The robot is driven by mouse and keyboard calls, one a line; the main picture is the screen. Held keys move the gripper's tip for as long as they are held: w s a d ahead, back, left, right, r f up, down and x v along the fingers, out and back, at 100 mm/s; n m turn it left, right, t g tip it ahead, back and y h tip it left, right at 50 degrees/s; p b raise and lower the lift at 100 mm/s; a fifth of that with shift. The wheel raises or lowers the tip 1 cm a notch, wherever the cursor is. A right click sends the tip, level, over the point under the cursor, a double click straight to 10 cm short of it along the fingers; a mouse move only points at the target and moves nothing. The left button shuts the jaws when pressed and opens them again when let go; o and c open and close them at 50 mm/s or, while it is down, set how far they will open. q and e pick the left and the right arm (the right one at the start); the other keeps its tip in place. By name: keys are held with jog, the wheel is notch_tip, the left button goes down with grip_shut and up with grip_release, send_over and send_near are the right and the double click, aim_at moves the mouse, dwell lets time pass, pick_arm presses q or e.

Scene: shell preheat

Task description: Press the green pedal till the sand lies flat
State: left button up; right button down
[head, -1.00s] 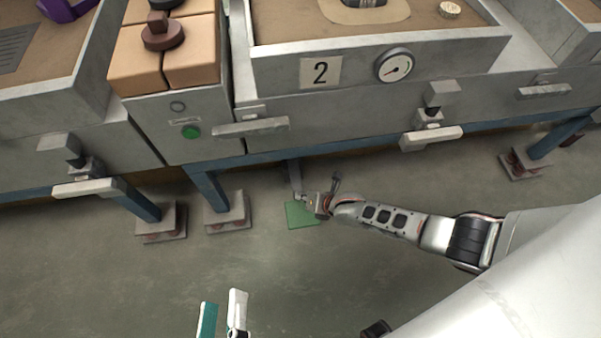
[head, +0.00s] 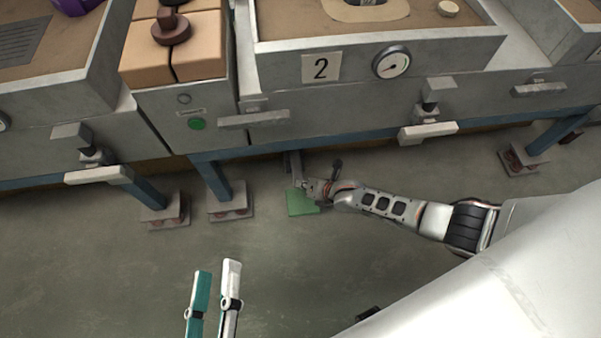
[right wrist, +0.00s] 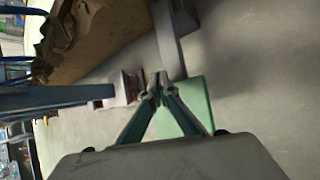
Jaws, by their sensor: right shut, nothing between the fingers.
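The green pedal (head: 300,204) is a flat plate low over the floor, joined to a grey lever that runs under the bench. It also shows in the right wrist view (right wrist: 192,105). My right gripper (head: 309,187) is at the pedal's upper right edge in the head view. In the right wrist view its fingers (right wrist: 158,76) are shut and empty, over where lever and plate meet. I cannot tell whether they touch it. The brown sand (head: 289,22) in box 2 has a paler patch at the picture's top edge, partly cut off. My left gripper (head: 217,268) is open and empty over the floor.
Box 2 has a round gauge (head: 391,63) on its front; its reading is too small to tell. A green button (head: 198,123) is on the cabinet to the left. Blue bench legs (head: 214,180) stand on padded feet left of the pedal.

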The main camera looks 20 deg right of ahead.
pick_arm(q)
jog(key=shift+r, duration=0.1)
pick_arm(e)
jog(key=shift+r, duration=0.1)
jog(key=shift+w+r+p, duration=0.2)
jog(key=shift+r+p, duration=0.1)
jog(key=shift+r, duration=0.2)
jog(key=shift+w+r+p, duration=0.15)
jog(key=shift+r+p, duration=0.15)
jog(key=shift+r, duration=0.2)
notch_tip(320, 180, up, 3)
jog(key=shift+s+r+p, duration=0.1)
jog(key=shift+p, duration=1)
pick_arm(q)
notch_tip(320, 180, up, 6)
jog(key=w+t, duration=0.1)
jog(key=shift+w+r, duration=0.25)
jog(key=shift+w, duration=0.1)
pick_arm(e)
jog(key=shift+s+f, duration=0.1)
jog(key=shift+f, duration=0.1)
